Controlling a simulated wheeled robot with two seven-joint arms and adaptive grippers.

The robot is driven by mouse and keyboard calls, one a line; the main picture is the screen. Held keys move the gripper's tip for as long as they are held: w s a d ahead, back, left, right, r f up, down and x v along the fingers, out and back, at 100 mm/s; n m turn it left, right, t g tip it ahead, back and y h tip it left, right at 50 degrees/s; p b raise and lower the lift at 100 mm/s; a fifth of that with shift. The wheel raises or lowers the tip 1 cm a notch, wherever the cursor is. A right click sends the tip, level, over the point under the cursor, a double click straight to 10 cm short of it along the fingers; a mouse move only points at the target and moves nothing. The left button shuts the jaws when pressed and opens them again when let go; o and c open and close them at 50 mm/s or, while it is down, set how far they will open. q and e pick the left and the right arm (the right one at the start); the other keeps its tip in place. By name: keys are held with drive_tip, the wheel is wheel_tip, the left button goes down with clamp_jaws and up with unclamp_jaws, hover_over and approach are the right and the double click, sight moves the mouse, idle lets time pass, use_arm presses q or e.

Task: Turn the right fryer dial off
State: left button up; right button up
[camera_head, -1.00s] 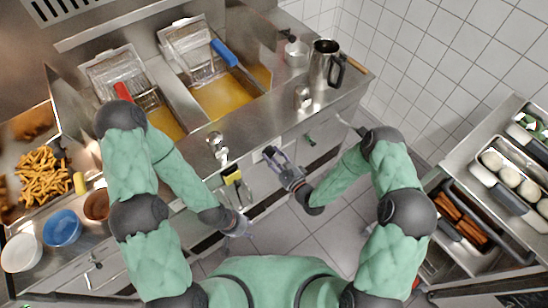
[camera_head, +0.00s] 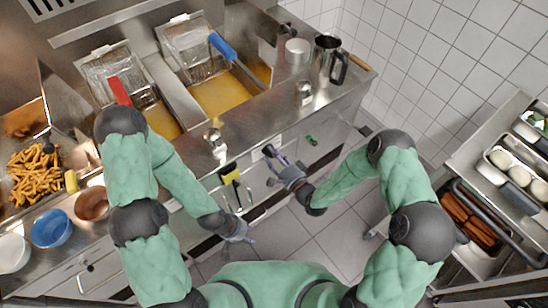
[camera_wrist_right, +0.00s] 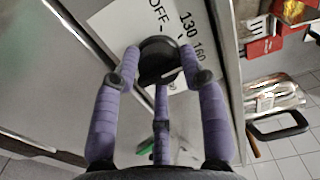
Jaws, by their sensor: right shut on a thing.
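A black round dial (camera_wrist_right: 158,52) sits on a white label plate (camera_wrist_right: 118,28) printed OFF, 130 and 160. My right gripper (camera_wrist_right: 161,78) has its purple fingers around the dial, shut on it, in the right wrist view. In the head view my right gripper (camera_head: 272,154) is at the front of the fryer counter, and the dial is hidden or too small to make out. My left gripper (camera_head: 240,229) hangs low in front of the counter, away from the dial; its fingers are too small to read.
Two fryer baskets, with red (camera_head: 120,91) and blue (camera_head: 222,46) handles, are above the oil. A yellow-black utensil (camera_head: 230,174) hangs at the counter front. A metal jug (camera_head: 325,60) stands at the right end. A food trolley (camera_head: 462,150) is at right.

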drive_tip(key=n+b, duration=0.1)
drive_tip(key=n, duration=0.2)
drive_tip(key=n+b, duration=0.1)
drive_tip(key=n, duration=0.1)
drive_tip(key=shift+s+a+f+n+b, duration=0.1)
drive_tip(key=shift+s+f+n+b, duration=0.1)
drive_tip(key=shift+f+n+b, duration=0.15)
drive_tip(key=n+b, duration=0.2)
drive_tip(key=n, duration=0.3)
drive_tip(key=shift+n, duration=0.25)
drive_tip(key=o, duration=1.2)
drive_tip(key=shift+w+r, duration=0.1)
drive_tip(key=v, duration=1.2)
